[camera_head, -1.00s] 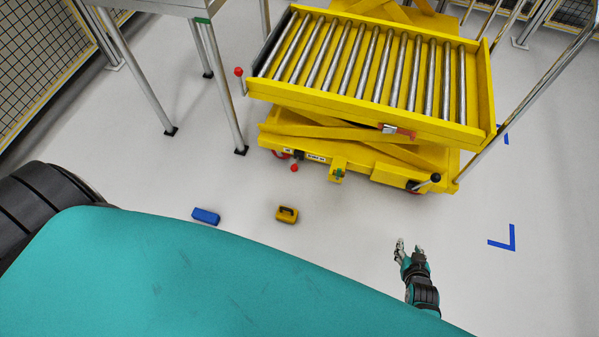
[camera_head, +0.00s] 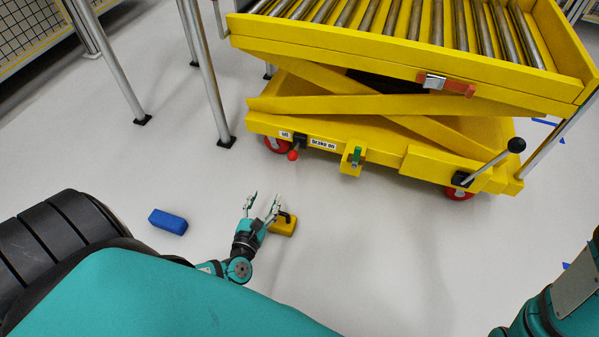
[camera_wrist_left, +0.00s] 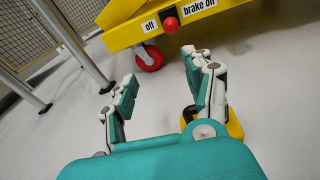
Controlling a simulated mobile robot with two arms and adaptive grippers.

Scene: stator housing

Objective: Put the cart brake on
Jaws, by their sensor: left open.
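The yellow cart (camera_head: 400,135) stands ahead, with red wheels. A short lever with a red knob (camera_head: 293,155) sticks out low at its left front. In the left wrist view the red knob (camera_wrist_left: 171,25) sits between labels reading "off" and "brake off". My left gripper (camera_head: 262,203) is open and empty, low in front of the cart and apart from the knob. In the left wrist view its fingers (camera_wrist_left: 160,72) are spread, with the knob beyond and above them. My right arm shows only at the right edge; its gripper is out of view.
A yellow block with a dark handle (camera_head: 284,226) is on the floor close beside my left gripper. A blue block (camera_head: 168,222) lies further left. A lever with a black ball (camera_head: 515,146) is at the cart's right. Table legs (camera_head: 204,75) stand at left.

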